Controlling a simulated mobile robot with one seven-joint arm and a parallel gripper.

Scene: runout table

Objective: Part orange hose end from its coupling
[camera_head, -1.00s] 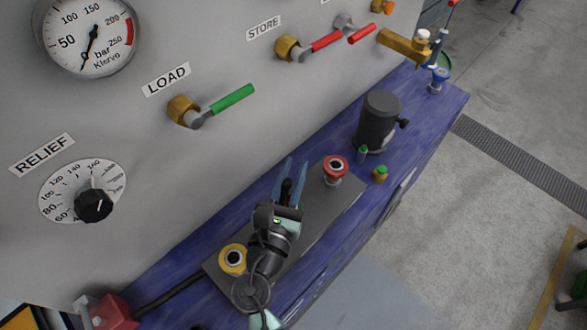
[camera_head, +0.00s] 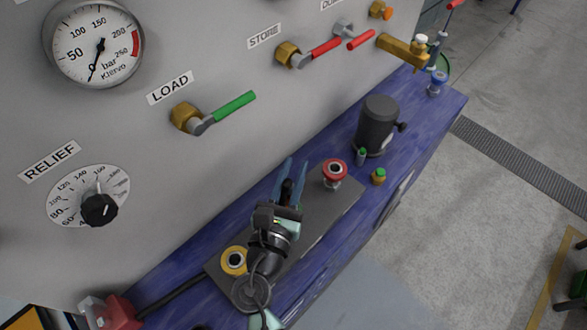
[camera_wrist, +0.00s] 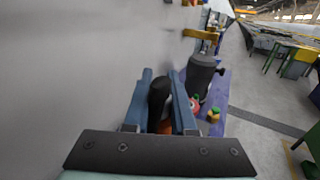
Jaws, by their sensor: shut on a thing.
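My gripper (camera_head: 287,180) is over the grey plate, between its yellow ring (camera_head: 234,261) and red ring (camera_head: 335,168). Its blue fingers are shut on a black, rounded hose end (camera_wrist: 160,95). An orange part (camera_wrist: 165,127) shows low between the fingers in the wrist view. In the head view the held piece is mostly hidden by my wrist, and I cannot see whether it is still joined to a coupling below. The red ring shows just right of the fingers in the wrist view (camera_wrist: 194,104).
A dark canister (camera_head: 378,125) stands on the blue bench (camera_head: 452,105) beyond the plate, near a green-topped brass fitting (camera_head: 379,177). The grey panel (camera_head: 200,60) with the green LOAD lever (camera_head: 234,105) rises close on the left. Open floor lies right.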

